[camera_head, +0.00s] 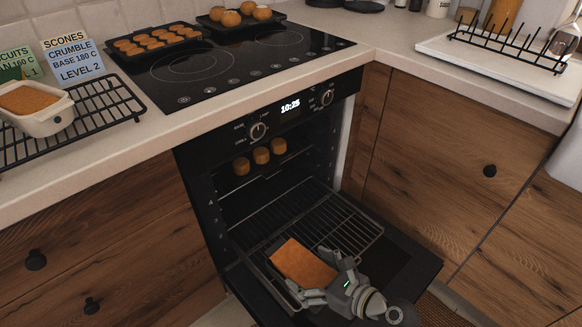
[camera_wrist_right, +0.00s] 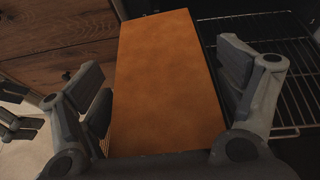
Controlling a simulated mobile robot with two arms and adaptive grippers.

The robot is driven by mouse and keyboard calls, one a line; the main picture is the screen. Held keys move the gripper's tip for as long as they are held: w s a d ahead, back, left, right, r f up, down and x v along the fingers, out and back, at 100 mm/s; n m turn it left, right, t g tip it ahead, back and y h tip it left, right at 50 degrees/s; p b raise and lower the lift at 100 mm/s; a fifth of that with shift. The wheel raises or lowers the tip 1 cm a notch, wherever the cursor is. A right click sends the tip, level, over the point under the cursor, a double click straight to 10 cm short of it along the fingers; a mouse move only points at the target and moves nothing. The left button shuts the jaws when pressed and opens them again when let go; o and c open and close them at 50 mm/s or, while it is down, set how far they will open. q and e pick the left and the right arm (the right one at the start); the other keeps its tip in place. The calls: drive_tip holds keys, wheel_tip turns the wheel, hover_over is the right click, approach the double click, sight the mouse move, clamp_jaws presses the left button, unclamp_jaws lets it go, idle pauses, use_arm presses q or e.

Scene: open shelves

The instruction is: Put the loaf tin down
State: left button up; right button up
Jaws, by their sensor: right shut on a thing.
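The loaf tin (camera_head: 303,263) shows as a long block with an orange-brown top, over the lower oven rack near the open oven front. Its side walls are mostly hidden. My right gripper (camera_head: 313,271) is shut on it from the front right, one finger on each side. In the right wrist view the tin (camera_wrist_right: 165,85) fills the middle between the fingers (camera_wrist_right: 168,92). I cannot tell whether its underside touches the rack. My left gripper does not show in the head view.
The pulled-out wire rack (camera_head: 335,226) has bare bars behind the tin. The open oven door (camera_head: 408,268) lies right of it. Several brown round pieces (camera_head: 261,155) sit higher inside the oven. A white dish (camera_head: 40,119) stands on the black cooling rack (camera_head: 118,105) on the counter.

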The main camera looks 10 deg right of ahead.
drive_tip(key=w+d+r+n+g+y, duration=0.15)
drive_tip(key=d+r, duration=0.45)
drive_tip(key=r, duration=0.7)
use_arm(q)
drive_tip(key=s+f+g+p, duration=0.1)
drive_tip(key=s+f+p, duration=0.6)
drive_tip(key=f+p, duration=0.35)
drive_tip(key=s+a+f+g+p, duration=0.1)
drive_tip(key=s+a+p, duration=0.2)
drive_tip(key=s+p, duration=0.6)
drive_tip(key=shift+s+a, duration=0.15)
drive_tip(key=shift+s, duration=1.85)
use_arm(e)
drive_tip(key=s+d+r+n, duration=0.1)
drive_tip(key=r, duration=1.1)
drive_tip(key=s+d+r+g, duration=0.1)
drive_tip(key=s+d+r, duration=0.1)
drive_tip(key=r, duration=1.1)
drive_tip(key=shift+n+y, duration=0.35)
drive_tip(key=shift+y, duration=0.1)
drive_tip(key=shift+r, duration=0.15)
